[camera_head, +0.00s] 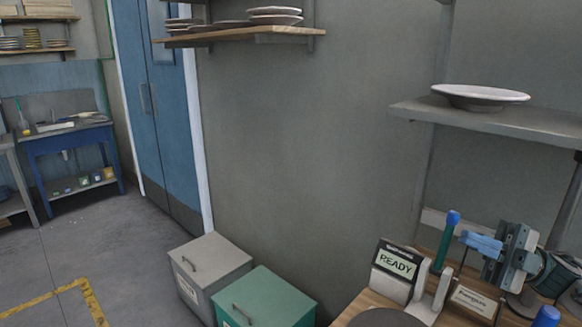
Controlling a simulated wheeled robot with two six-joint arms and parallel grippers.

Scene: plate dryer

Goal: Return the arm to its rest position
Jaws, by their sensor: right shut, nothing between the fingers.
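My right gripper (472,241) is at the right of the head view. Its blue fingers point left from a grey metal body, and they are shut with nothing between them. It is above the wooden worktop (345,308), below the grey wall shelf and apart from the plate there. The arm behind it comes in from the right edge and is partly cut off. My left gripper and arm do not show.
A white plate (480,97) lies on the grey shelf (540,127). The READY display (397,262), a small labelled box (474,300) and a blue-topped upright handle (447,238) stand near the gripper. A dark round disc (388,318) lies in front. Two bins (263,300) stand left.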

